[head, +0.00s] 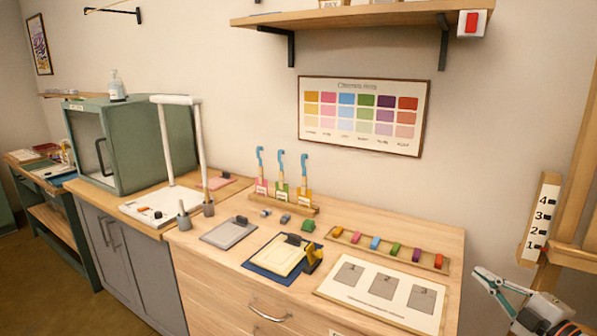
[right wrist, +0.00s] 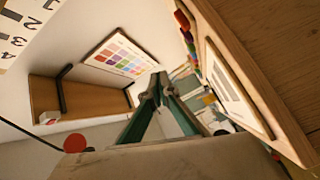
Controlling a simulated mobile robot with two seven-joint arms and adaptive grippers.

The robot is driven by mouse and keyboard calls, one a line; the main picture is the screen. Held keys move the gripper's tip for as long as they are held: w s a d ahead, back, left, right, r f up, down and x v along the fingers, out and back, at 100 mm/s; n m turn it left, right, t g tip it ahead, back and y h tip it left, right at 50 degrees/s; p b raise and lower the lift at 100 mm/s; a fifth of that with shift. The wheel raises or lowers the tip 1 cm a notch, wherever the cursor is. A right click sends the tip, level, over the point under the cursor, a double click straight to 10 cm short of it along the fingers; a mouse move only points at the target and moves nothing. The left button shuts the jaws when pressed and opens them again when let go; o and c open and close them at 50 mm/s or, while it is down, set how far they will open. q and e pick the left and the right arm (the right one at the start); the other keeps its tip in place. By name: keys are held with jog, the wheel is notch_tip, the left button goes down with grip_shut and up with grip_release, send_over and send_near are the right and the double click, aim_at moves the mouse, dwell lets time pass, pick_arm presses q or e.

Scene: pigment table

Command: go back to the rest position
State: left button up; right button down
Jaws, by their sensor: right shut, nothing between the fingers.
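My right gripper (head: 481,274) is at the lower right of the head view, past the right end of the wooden table (head: 440,234). It is shut and empty, apart from everything on the table. In the right wrist view the shut fingers (right wrist: 160,82) fill the middle, with the wall, the colour chart (right wrist: 118,54) and the table's side behind them. My left gripper is in neither view.
The table bears a rack of coloured blocks (head: 390,249), a white board with grey squares (head: 382,292), a blue mat (head: 257,269) and a grey pad (head: 229,233). A wooden frame with a number strip (head: 542,217) stands beside my right gripper. A shelf (head: 360,15) hangs above.

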jog(key=s+a+f+m+g+h, duration=0.15)
jog(key=s+f+g, duration=0.25)
jog(key=s+f, duration=1)
jog(key=s+a+f+m+g+h, duration=0.15)
jog(key=s+f+g, duration=0.25)
jog(key=s+f, duration=1)
jog(key=w+a+f+m, duration=0.1)
jog(key=a+m, duration=0.3)
jog(key=a, duration=0.6)
jog(key=a+f+m+t, duration=0.1)
jog(key=a+f+m, duration=0.3)
jog(key=a, duration=0.7)
jog(key=shift+w+m+t+y, duration=0.3)
jog(key=shift+w+m, duration=0.05)
jog(key=shift+m, duration=0.45)
